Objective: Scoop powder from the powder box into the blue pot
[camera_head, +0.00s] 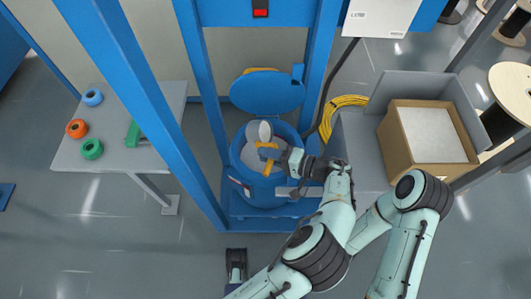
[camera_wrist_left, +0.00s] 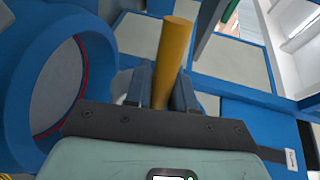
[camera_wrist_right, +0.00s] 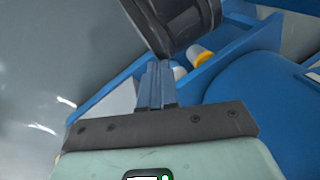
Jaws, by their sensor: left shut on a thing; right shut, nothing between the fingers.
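The blue pot (camera_head: 288,131) stands open in the blue frame, with its round lid (camera_head: 268,92) raised behind it. My left gripper (camera_head: 272,157) is over the pot's opening, shut on the yellow handle of the scoop. The handle (camera_wrist_left: 174,55) stands between the fingers in the left wrist view. The scoop's pale bowl (camera_head: 265,131) is over the pot; I cannot tell how much powder is in it. The powder box (camera_head: 400,163) is an open cardboard box at the right, with a flat white powder surface (camera_head: 432,134). My right gripper (camera_wrist_right: 157,85) is shut and empty, with blue machine parts beside it.
A blue post (camera_head: 150,110) and frame stand around the pot. A grey table (camera_head: 165,100) at the left carries several small coloured spools. A yellow cable coil (camera_head: 343,112) lies between pot and powder box. Grey floor (camera_head: 100,240) is clear at the lower left.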

